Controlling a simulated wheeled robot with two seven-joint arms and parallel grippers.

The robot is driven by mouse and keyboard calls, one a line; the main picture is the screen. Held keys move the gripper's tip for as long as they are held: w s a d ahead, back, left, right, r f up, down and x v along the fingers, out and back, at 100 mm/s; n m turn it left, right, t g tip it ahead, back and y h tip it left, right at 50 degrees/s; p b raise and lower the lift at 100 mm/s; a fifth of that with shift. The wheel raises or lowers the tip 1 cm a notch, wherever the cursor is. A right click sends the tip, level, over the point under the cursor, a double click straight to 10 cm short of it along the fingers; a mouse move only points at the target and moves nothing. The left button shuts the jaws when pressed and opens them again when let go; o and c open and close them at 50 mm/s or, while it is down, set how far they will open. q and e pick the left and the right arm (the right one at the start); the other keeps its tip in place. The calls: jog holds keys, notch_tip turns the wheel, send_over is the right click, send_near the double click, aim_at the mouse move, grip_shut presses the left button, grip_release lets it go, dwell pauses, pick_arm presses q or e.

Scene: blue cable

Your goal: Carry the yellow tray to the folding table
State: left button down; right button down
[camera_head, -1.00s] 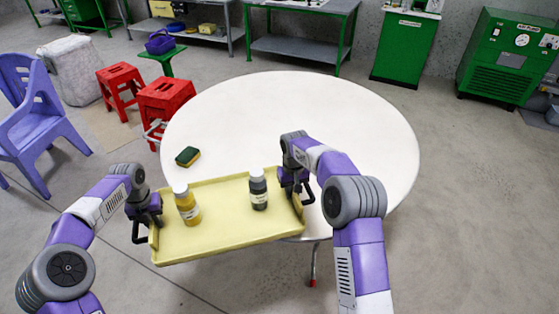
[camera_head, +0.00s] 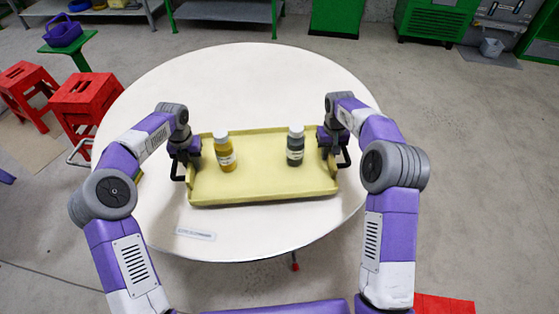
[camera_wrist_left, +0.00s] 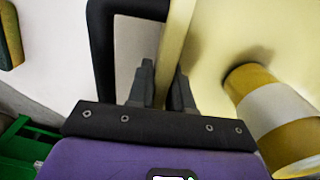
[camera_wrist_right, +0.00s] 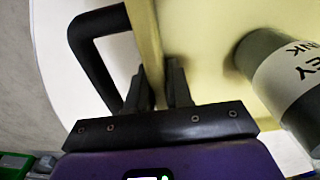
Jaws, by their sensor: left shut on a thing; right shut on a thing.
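The yellow tray (camera_head: 265,196) is over the near half of the white round table (camera_head: 240,75). It looks about level; I cannot tell whether it touches the tabletop. A yellow bottle (camera_head: 225,153) and a dark grey bottle (camera_head: 295,148) stand upright on it. My left gripper (camera_head: 190,157) is shut on the tray's left wall, beside a black handle; the left wrist view shows the fingers (camera_wrist_left: 162,88) astride the wall. My right gripper (camera_head: 328,146) is shut on the right wall, and the right wrist view shows its fingers (camera_wrist_right: 160,90) there too.
A sponge (camera_wrist_left: 10,35) lies on the table left of the tray, mostly hidden by my left arm in the head view. A label (camera_head: 196,234) is at the table's near edge. Red stools (camera_head: 85,100) stand to the left. The far tabletop is clear.

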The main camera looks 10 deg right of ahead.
pick_arm(q)
jog(key=shift+w+d+r, duration=0.3)
jog(key=shift+w+r, duration=0.05)
jog(key=shift+r, duration=0.05)
pick_arm(e)
jog(key=shift+w+d+r, duration=0.15)
jog(key=shift+d+r, duration=0.1)
jog(key=shift+r, duration=0.2)
pick_arm(q)
jog(key=shift+w+d+r+p, duration=0.2)
jog(key=shift+r+p, duration=0.25)
jog(key=shift+p, duration=0.2)
pick_arm(e)
jog(key=shift+d+r, duration=0.2)
jog(key=shift+r, duration=0.25)
pick_arm(q)
jog(key=shift+s, duration=0.1)
jog(key=shift+f+b, duration=0.3)
pick_arm(e)
jog(key=shift+f, duration=0.3)
